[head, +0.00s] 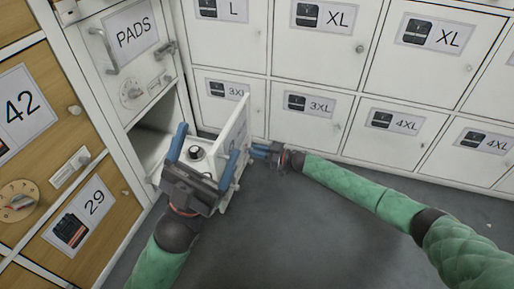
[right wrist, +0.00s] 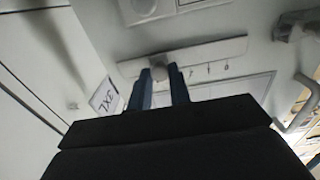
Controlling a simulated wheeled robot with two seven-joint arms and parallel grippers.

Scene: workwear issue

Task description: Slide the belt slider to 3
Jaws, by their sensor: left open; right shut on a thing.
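In the right wrist view the belt slider is a pale strip (right wrist: 215,52) on a white face, with a small grey knob (right wrist: 160,73). Small marks run along the strip right of the knob, too blurred to read surely. My right gripper (right wrist: 161,80) is shut on the knob. In the head view my right gripper (head: 262,150) is at the right side of an upright white panel (head: 237,122); the slider's face is hidden there. My left gripper (head: 205,152) is open, its blue fingers either side of a white box top with a black dial (head: 196,152).
The white PADS locker (head: 133,38) stands above an open compartment (head: 150,140). White lockers (head: 310,105) line the back wall; wooden lockers (head: 85,215) stand at left. A handle (right wrist: 298,108) shows at right in the right wrist view. Grey floor (head: 300,230) is clear in front.

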